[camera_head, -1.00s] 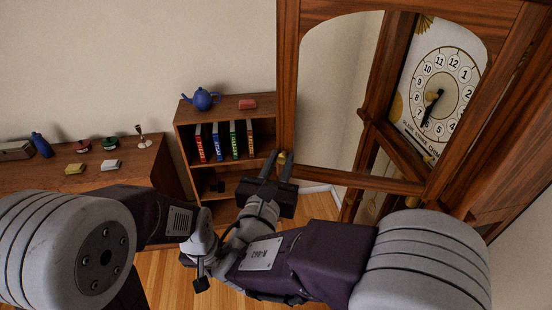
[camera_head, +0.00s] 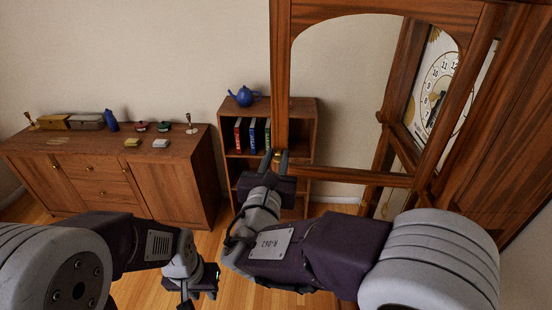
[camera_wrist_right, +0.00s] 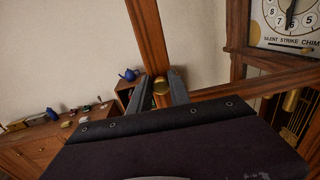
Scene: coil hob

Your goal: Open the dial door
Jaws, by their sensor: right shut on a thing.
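The dial door (camera_head: 282,90) is a wooden frame with an arched opening, swung out from the tall clock. The clock's white dial (camera_head: 437,85) shows partly behind the door frame. In the right wrist view, the dial (camera_wrist_right: 291,18) is at the top right. A small round brass knob (camera_wrist_right: 161,86) sits on the door's edge. My right gripper (camera_head: 274,160) is shut on this knob at the door's lower left corner; its fingers stand on either side of the knob in the right wrist view (camera_wrist_right: 161,88). My left gripper (camera_head: 193,290) hangs low and empty, its fingers unclear.
A bookcase (camera_head: 303,115) with books and a blue teapot (camera_head: 244,96) stands behind the door. A sideboard (camera_head: 160,180) with several small objects is at the left. Wood floor is free between them and me.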

